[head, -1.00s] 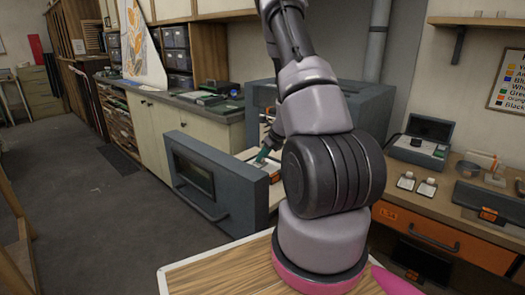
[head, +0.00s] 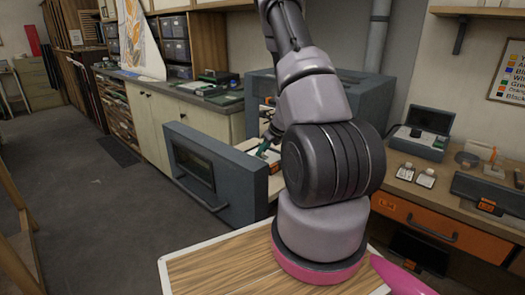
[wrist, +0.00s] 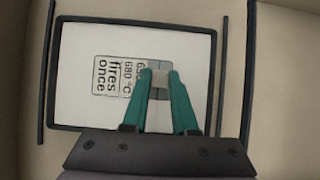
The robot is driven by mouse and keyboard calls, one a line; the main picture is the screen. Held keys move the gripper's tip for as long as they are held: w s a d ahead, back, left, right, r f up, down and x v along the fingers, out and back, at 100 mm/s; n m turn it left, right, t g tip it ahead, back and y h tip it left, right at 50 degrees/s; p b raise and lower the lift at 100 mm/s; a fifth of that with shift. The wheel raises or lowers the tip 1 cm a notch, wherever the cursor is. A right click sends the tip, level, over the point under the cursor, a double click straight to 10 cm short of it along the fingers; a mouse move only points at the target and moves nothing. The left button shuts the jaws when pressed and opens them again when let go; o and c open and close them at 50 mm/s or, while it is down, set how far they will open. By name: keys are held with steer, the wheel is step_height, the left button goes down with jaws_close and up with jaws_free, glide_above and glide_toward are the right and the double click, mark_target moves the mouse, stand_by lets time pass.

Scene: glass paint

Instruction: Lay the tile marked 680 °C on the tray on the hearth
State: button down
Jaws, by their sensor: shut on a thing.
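In the wrist view, my gripper (wrist: 160,78) has its two teal fingers shut on a small pale grey piece (wrist: 159,77). The fingers and body of the gripper hide much of what is held. Below it is the white, dark-rimmed tray (wrist: 75,112). I cannot tell whether the tile touches the tray. In the head view, my gripper (head: 265,148) is at the open kiln, partly behind my arm.
The kiln (head: 355,105) stands open, with its door (head: 190,168) swung out at the left. Dark bars (wrist: 46,75) flank the tray on the pale hearth (wrist: 232,60). The right bench (head: 440,190) holds boxes and small items. Floor at left is clear.

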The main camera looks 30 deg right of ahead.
stand_by(0.3)
steer(key=c, duration=0.6)
jaws_free()
steer(key=shift+r, duration=0.1)
steer(key=shift+r, duration=3.4)
steer(key=s+a+r+n+y, duration=0.25)
steer(key=a+r+n, duration=0.4)
steer(key=r, duration=0.45)
steer(key=s+a+r+n+y, duration=0.1)
steer(key=s+a+r+n, duration=0.3)
steer(key=a+r+n, duration=0.5)
steer(key=s+a+r+n+h, duration=0.1)
steer(key=s+r+n, duration=0.3)
steer(key=s, duration=0.3)
steer(key=s+a+r+n+h, duration=0.1)
steer(key=s+r+n, duration=0.3)
steer(key=s, duration=0.3)
steer(key=s+a+r+n+t+h, duration=0.1)
steer(key=s+r+n, duration=0.3)
steer(key=s, duration=0.3)
steer(key=shift+a+r+n+h, duration=0.25)
steer(key=shift+a+r+h, duration=0.1)
